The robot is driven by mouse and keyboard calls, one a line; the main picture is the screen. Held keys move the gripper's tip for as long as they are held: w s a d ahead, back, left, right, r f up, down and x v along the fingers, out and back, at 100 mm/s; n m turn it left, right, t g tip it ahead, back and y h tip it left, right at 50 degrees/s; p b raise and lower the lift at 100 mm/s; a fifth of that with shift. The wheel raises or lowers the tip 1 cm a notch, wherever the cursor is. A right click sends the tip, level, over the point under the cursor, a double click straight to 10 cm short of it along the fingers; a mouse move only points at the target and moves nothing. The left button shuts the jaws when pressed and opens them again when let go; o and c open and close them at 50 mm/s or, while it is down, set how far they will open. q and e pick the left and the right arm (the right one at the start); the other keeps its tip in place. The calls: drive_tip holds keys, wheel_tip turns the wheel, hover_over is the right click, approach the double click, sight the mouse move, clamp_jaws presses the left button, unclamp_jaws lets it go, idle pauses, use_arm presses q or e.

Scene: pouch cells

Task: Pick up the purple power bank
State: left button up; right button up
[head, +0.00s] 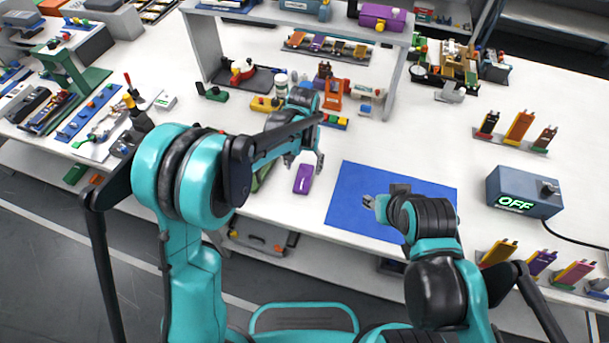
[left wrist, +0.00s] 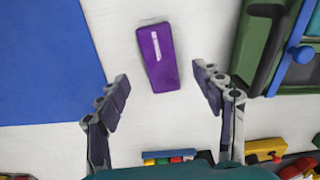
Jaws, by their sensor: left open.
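The purple power bank (head: 303,179) lies flat on the white table in the head view, left of the blue mat. In the left wrist view the purple power bank (left wrist: 158,58) lies between and beyond the fingertips, slightly tilted, with a white label on top. My left gripper (head: 305,160) is open above the table close to the power bank; its spread fingers (left wrist: 164,96) hold nothing. My right gripper (head: 371,203) is over the blue mat, and its fingers are too small to tell open from shut.
The blue mat (head: 344,209) lies right of the power bank. A green tray (left wrist: 262,45) is close on its other side. A shelf (head: 398,75) stands behind, with small coloured parts around it. A grey box reading OFF (head: 522,190) sits at right.

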sight(304, 177)
use_arm(q)
drive_tip(key=f+b, duration=0.1)
drive_tip(key=f, duration=0.3)
drive_tip(key=f+b, duration=0.1)
drive_tip(key=f, duration=0.1)
drive_tip(key=shift+w+b, duration=0.25)
drive_tip(key=shift+b, duration=0.05)
drive_tip(key=c, duration=1.4)
